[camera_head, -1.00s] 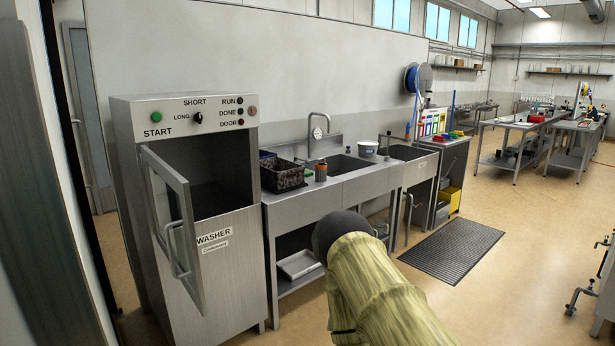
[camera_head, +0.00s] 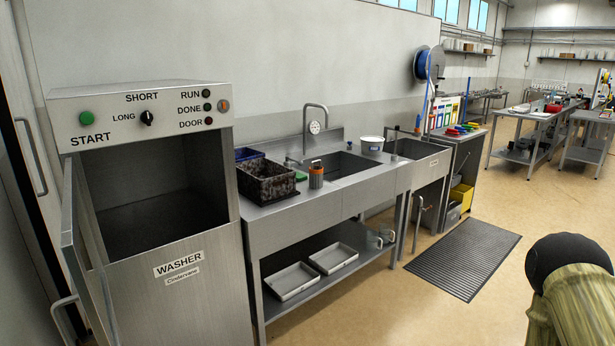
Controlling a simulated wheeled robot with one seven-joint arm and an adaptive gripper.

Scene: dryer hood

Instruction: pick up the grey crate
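A dark crate with brownish-grey speckles (camera_head: 266,182) stands on the steel counter (camera_head: 330,205), left of the sink and close to the washer. It is the likeliest match for the grey crate, though its colour looks nearly black. Its inside looks dark, and I cannot tell whether it holds anything. Only a part of my arm, in a greenish sleeve with a black rounded end, shows at the lower right. My gripper is not in view, so I cannot see what it holds.
The washer (camera_head: 150,255) stands at the left with its door (camera_head: 85,250) open. A blue crate (camera_head: 248,154) sits behind the dark crate, with an orange-topped container (camera_head: 316,175) to its right. Two shallow grey trays (camera_head: 291,281) lie on the lower shelf. Floor around the black mat (camera_head: 465,257) is clear.

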